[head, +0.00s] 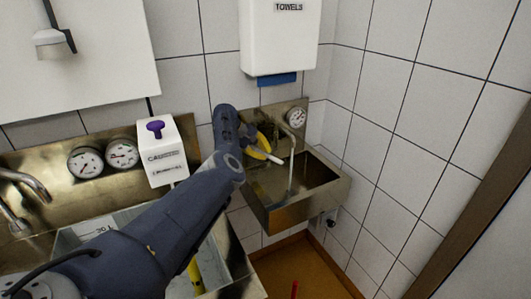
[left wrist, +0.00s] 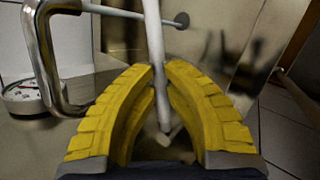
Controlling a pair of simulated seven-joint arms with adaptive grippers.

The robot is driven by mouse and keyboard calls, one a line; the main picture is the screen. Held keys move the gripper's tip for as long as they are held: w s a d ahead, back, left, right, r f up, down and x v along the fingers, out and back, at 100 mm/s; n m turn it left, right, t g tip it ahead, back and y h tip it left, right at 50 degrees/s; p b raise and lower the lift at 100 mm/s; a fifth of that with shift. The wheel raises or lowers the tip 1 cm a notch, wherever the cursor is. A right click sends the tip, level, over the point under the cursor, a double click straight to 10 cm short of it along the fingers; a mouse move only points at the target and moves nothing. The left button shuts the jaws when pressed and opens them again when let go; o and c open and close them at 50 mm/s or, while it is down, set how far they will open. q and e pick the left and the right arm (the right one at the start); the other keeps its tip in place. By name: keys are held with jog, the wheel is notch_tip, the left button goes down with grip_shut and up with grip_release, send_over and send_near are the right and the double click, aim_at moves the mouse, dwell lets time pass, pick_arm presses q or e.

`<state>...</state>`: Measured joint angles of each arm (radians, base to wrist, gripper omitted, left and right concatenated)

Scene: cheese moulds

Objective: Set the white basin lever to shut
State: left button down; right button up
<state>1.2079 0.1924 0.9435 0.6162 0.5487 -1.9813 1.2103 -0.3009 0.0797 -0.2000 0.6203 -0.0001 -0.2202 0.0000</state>
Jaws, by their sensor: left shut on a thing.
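The white lever (head: 270,157) shows as a short pale stick at the back left of the small metal basin (head: 318,198) on the wall. My left gripper (head: 259,147), with yellow fingers, reaches it from the left. In the left wrist view the lever (left wrist: 153,30) is a white rod between the yellow fingertips (left wrist: 161,78), which are shut on it. Its lower end pokes out below the tips. The lever's pivot is hidden. A curved tap (head: 284,128) stands over the basin, with a thin pale streak, perhaps water, below it. My right gripper is not in view.
A gauge (head: 296,117) is on the basin's back plate, and a towel dispenser (head: 279,38) hangs above. At left are a larger metal sink, two gauges (head: 104,159) and a white box (head: 162,152) with a purple knob. Tiled walls stand close behind and right.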

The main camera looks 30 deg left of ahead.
pick_arm(q)
jog(key=shift+s+d+f+m+g, duration=0.1)
jog(key=shift+s+f+m+g, duration=0.3)
jog(key=shift+m, duration=0.2)
jog(key=shift+s, duration=0.15)
jog(key=c, duration=1.6)
grip_release()
jog(key=shift+o, duration=1.2)
jog(key=shift+r, duration=0.2)
jog(key=shift+a, duration=0.2)
notch_tip(320, 180, up, 10)
